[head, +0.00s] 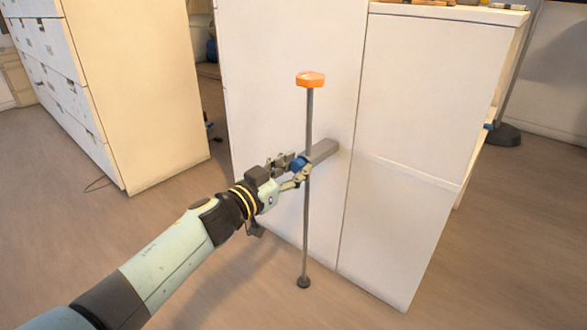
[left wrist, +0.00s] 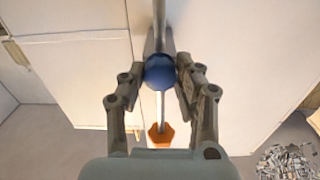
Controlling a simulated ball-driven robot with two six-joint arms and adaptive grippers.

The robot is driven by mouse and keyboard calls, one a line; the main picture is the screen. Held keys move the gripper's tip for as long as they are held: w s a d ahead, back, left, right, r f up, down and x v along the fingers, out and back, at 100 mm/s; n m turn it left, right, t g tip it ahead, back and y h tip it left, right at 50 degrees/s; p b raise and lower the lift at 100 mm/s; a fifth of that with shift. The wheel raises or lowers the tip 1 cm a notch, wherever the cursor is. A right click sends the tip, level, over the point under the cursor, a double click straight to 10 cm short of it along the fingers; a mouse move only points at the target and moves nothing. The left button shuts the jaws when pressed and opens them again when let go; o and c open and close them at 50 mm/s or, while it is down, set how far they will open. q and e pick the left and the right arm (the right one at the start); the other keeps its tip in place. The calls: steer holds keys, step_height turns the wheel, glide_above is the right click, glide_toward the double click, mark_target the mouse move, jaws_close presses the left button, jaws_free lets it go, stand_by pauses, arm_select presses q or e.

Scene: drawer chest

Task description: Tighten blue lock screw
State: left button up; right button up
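The blue lock screw (head: 299,163) has a round knob and sits at the near end of a grey arm (head: 325,149) that sticks out from the white cabinet. A thin upright rod (head: 307,215) passes beside the screw, with an orange cap (head: 310,79) on top and a dark foot (head: 303,282) near the floor. My left gripper (head: 296,168) has its fingers on both sides of the knob. In the left wrist view the knob (left wrist: 160,72) sits between the fingertips, which seem to touch it. The orange cap (left wrist: 160,134) shows below it. My right gripper is out of view.
The white cabinet (head: 410,130) stands right behind the rod. A drawer chest (head: 130,90) stands at the left. The wooden floor (head: 250,290) around the rod's foot is clear.

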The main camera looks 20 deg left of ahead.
arm_select(q)
jaws_close()
steer(key=shift+m, duration=0.5)
steer(key=shift+m+p, duration=0.5)
steer(key=shift+m, duration=0.6)
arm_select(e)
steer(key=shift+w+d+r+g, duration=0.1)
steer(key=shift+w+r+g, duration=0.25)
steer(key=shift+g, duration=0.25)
arm_select(q)
steer(key=o, duration=0.6)
jaws_free()
steer(key=v, duration=1.2)
